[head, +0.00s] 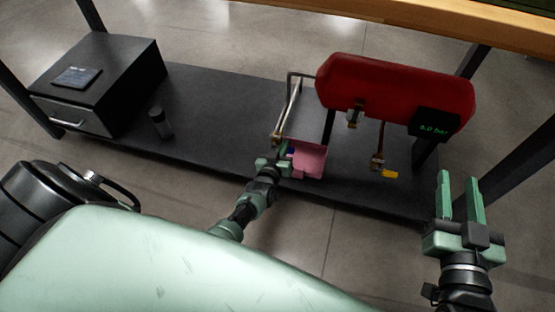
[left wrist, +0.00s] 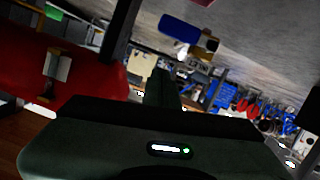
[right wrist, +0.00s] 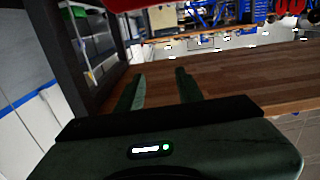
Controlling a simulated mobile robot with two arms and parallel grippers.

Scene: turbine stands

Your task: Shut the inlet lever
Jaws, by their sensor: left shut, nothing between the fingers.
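A blue lever (head: 290,150) shows at the lower end of this pipe, partly hidden by my left gripper. In the left wrist view the blue lever (left wrist: 180,28) sits beside a brass valve (left wrist: 207,45), beyond my fingertips. My left gripper (head: 283,152) is shut and empty, close to the lever; I cannot tell whether they touch. A yellow lever (head: 390,174) hangs from a second pipe. My right gripper (head: 460,180) is open and empty, right of the bench.
A pink block or bin (head: 310,158) is right beside my left gripper. A green display (head: 435,124) reads about 5.0 bar. A black drawer cabinet (head: 98,80) and a small dark cylinder (head: 160,124) stand on the left. The bench (head: 220,110) is clear between them.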

